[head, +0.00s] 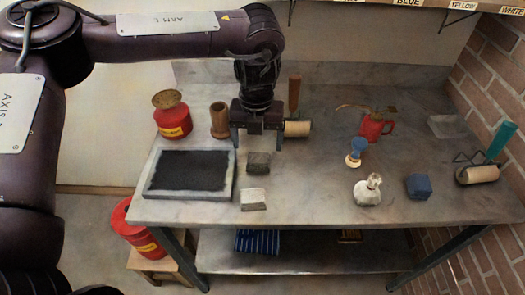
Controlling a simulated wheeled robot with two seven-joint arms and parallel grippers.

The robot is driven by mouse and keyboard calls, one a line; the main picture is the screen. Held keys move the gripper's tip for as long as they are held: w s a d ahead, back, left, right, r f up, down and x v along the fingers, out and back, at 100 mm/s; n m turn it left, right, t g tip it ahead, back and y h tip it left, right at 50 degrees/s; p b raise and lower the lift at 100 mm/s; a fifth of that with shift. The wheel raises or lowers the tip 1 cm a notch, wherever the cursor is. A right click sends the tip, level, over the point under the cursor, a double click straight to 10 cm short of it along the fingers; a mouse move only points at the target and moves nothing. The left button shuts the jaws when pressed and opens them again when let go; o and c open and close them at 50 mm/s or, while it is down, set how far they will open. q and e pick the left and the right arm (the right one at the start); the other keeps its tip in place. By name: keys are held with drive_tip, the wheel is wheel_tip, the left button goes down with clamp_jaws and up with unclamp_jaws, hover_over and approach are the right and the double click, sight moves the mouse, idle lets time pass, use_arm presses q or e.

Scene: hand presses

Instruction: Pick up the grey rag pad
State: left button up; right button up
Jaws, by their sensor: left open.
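Two small grey blocks lie on the grey table, and I cannot tell surely which is the rag pad. A darker grey pad (258,163) lies just right of the ink slab; a lighter grey pad (253,199) with a pale top lies in front of it. My left gripper (258,141) points down with its fingers spread wide and nothing between them. It appears above and slightly behind the darker pad, apart from it. My right gripper is out of view.
A framed black slab (188,170) lies at left, with a red can (172,116) and wooden pestle (219,120) behind. A roller (297,128) is close right of my gripper. Front centre is clear.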

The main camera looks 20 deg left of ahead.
sight(258, 159)
use_arm(q)
drive_tip(key=f, duration=0.1)
drive_tip(key=s+f, duration=0.1)
drive_tip(key=shift+f+p, duration=0.35)
drive_tip(key=shift+p, duration=0.05)
wheel_tip(258, 159, down, 4)
drive_tip(key=shift+w+d+r+p, duration=0.15)
drive_tip(key=shift+r+p, duration=0.05)
drive_tip(key=shift+p, duration=0.15)
drive_tip(key=shift+f, duration=0.2)
drive_tip(key=c, duration=0.9)
drive_tip(key=shift+c, duration=0.8)
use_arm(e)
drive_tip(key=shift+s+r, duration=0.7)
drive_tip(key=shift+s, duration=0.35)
use_arm(q)
drive_tip(key=shift+r, duration=0.1)
